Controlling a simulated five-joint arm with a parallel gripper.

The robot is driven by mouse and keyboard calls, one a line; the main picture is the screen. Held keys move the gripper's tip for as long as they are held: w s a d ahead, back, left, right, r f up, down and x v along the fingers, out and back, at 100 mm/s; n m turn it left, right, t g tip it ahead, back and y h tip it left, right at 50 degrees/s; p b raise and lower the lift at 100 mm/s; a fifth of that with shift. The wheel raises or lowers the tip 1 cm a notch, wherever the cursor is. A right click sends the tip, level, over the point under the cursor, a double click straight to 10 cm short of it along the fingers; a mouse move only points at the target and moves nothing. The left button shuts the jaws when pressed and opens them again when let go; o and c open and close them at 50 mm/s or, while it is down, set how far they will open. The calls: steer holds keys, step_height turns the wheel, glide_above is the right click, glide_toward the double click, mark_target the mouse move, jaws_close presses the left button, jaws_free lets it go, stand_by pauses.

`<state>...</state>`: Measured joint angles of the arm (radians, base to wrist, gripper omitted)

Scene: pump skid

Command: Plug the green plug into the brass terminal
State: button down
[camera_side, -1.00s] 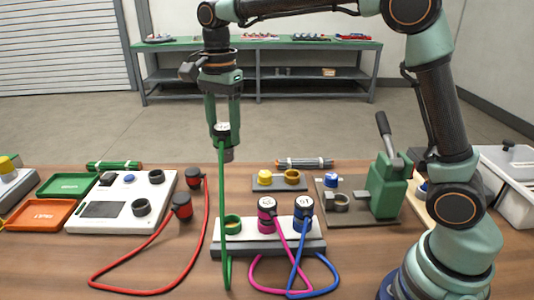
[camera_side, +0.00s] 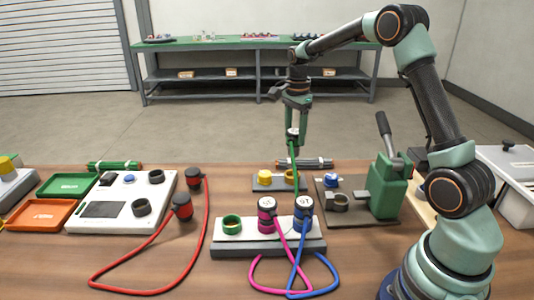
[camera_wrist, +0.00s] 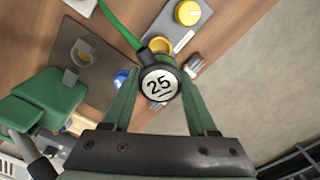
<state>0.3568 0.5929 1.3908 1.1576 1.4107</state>
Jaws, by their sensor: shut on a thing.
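The green plug shows in the wrist view as a dark round body with a white cap (camera_wrist: 159,85) marked 25 and a green cable. My gripper (camera_side: 296,132) is shut on it and holds it in the air in the side view. In the wrist view, the plug sits between the two green fingers of my gripper (camera_wrist: 160,92). The brass terminal (camera_side: 291,187) is a ring on a small grey block, below the plug in the side view and partly covered by the green cable. In the wrist view, the plug hides part of this ring (camera_wrist: 160,43).
A yellow knob (camera_side: 264,177) sits left of the terminal on the same block. A green lever press (camera_side: 388,184) stands to the right. A white block (camera_side: 245,237) in front has an empty green ring, with pink and blue plugs. A grey bundle (camera_side: 318,163) lies behind the terminal.

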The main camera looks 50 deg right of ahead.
mark_target(294, 148)
steer(key=shift+f, duration=2.65)
steer(key=shift+f, duration=1.75)
steer(key=shift+c, duration=0.6)
jaws_free()
steer(key=shift+r, duration=0.15)
step_height(294, 148, up, 11)
steer(key=shift+f, duration=0.1)
steer(key=shift+r, duration=0.55)
